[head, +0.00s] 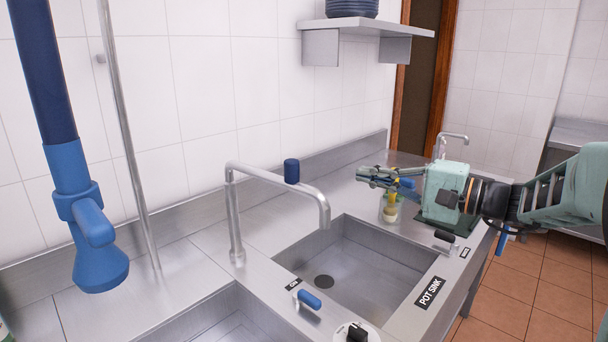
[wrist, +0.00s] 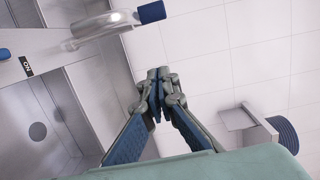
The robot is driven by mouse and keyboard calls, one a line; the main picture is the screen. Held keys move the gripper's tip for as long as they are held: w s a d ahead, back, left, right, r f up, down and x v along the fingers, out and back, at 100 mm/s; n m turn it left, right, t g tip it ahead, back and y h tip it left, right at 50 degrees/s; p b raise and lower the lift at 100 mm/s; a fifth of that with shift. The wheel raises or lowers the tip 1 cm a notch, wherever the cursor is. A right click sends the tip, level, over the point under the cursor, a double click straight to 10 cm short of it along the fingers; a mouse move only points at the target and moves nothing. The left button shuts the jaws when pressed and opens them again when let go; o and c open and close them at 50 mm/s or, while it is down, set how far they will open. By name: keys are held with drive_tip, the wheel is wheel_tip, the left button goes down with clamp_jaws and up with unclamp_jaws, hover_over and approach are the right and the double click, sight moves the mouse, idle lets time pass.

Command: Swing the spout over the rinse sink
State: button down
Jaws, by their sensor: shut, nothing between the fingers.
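The grey metal spout (head: 275,178) rises from the counter between two basins, and its outlet hangs over the basin labelled POT SINK (head: 345,262). A blue knob (head: 291,170) stands on top of its horizontal arm. The other basin (head: 232,325), at the bottom left of the head view, is partly cut off and shows no readable name. My gripper (head: 364,176) is shut and empty, right of the spout and apart from it. In the wrist view, the shut fingertips (wrist: 158,78) are below the spout (wrist: 105,27) and its blue knob (wrist: 151,12).
A blue spray head (head: 100,245) hangs at the left by a metal pipe. A blue-handled lever (head: 308,299) sits at the counter by the basins. A jar (head: 390,208) stands below my gripper. A wall shelf (head: 365,27) holds dark blue dishes (head: 351,8).

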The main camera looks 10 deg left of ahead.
drive_tip(key=a+p, duration=0.1)
drive_tip(key=a, duration=1)
drive_tip(key=shift+a+r+p, duration=0.15)
drive_tip(key=shift+r+p, duration=0.15)
drive_tip(key=shift+p, duration=0.05)
drive_tip(key=shift+a, duration=0.1)
